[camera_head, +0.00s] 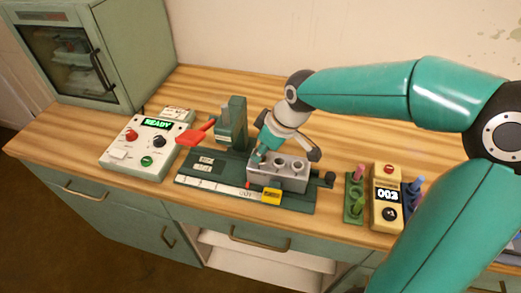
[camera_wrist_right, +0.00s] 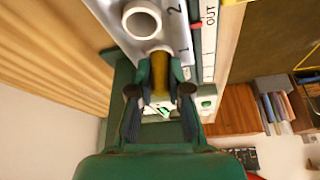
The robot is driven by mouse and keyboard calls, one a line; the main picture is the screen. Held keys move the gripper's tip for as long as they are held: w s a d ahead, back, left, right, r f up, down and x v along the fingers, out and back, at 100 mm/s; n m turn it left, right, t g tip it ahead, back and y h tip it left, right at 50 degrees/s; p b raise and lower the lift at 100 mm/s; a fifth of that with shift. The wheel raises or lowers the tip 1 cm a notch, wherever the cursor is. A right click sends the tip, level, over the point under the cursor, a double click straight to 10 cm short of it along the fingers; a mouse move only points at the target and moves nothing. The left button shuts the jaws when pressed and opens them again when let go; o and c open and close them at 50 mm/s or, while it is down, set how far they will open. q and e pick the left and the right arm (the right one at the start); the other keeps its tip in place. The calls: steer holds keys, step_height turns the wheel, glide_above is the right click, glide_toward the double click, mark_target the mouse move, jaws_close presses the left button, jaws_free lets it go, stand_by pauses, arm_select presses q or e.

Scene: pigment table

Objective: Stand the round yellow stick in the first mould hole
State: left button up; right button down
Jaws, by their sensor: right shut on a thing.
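The grey mould block (camera_head: 283,180) sits on the green press base, with round holes in its top. In the right wrist view the mould (camera_wrist_right: 178,35) shows the numbers 1 and 2 beside its holes. My right gripper (camera_wrist_right: 160,90) is shut on the round yellow stick (camera_wrist_right: 160,72). The stick is at the hole marked 1; its lower end is hidden, so I cannot tell how deep it is. In the head view my right gripper (camera_head: 258,157) is over the left end of the mould and hides the stick and that hole. My left gripper is not in view.
A control box (camera_head: 150,145) reading READY is further left.

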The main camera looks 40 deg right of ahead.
steer(key=c, duration=1)
jaws_free()
steer(key=shift+c, duration=0.2)
steer(key=v, duration=1.1)
steer(key=shift+r, duration=0.4)
steer(key=shift+s, duration=0.1)
